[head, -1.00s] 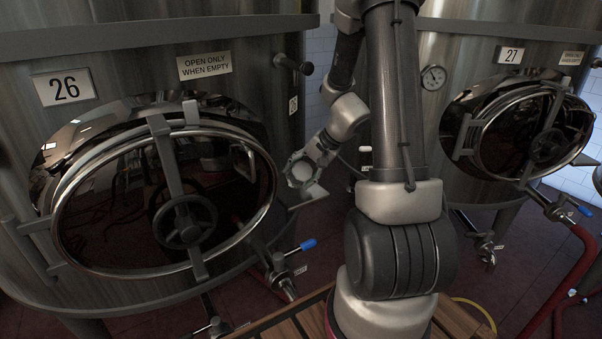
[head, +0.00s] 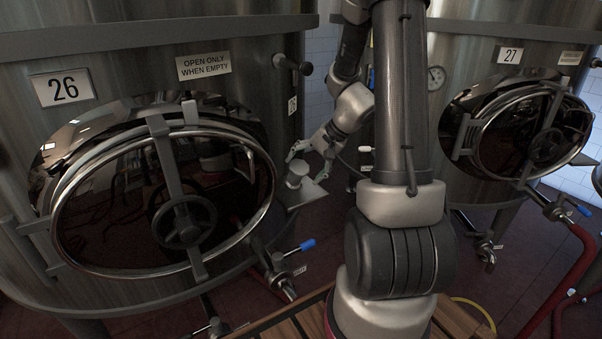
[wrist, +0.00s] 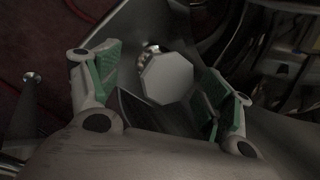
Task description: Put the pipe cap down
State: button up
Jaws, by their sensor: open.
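The pipe cap (wrist: 166,79) shows in the wrist view as a pale grey, eight-sided piece, with a shiny round metal part just behind it. In the head view the cap (head: 298,169) stands on or just over a small grey plate (head: 310,193) at the right side of tank 26. My gripper (head: 308,156) is open beside and above the cap. In the wrist view my gripper (wrist: 158,68) has its green-padded fingers spread on both sides of the cap, with visible gaps. The cap's underside is hidden.
Tank 26 (head: 150,72) with its round hatch (head: 110,215) fills the left. Tank 27 (head: 470,75) stands at the right. A blue-handled valve (head: 292,252) sticks out below the plate.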

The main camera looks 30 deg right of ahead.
jog(key=v, duration=0.9)
jog(key=s+a+r+n+h, duration=0.1)
jog(key=s+a+r+n, duration=0.1)
jog(key=s, duration=0.4)
jog(key=s+a+r+n+h, duration=0.2)
jog(key=s+a+r+n, duration=0.1)
jog(key=s+r+n, duration=0.1)
jog(key=s+a+r+n+g+h, duration=0.1)
jog(key=s+a+r+n, duration=0.2)
jog(key=s, duration=0.6)
jog(key=shift+a+r+n, duration=0.25)
jog(key=shift+r+n, duration=0.35)
jog(key=shift+r, duration=0.35)
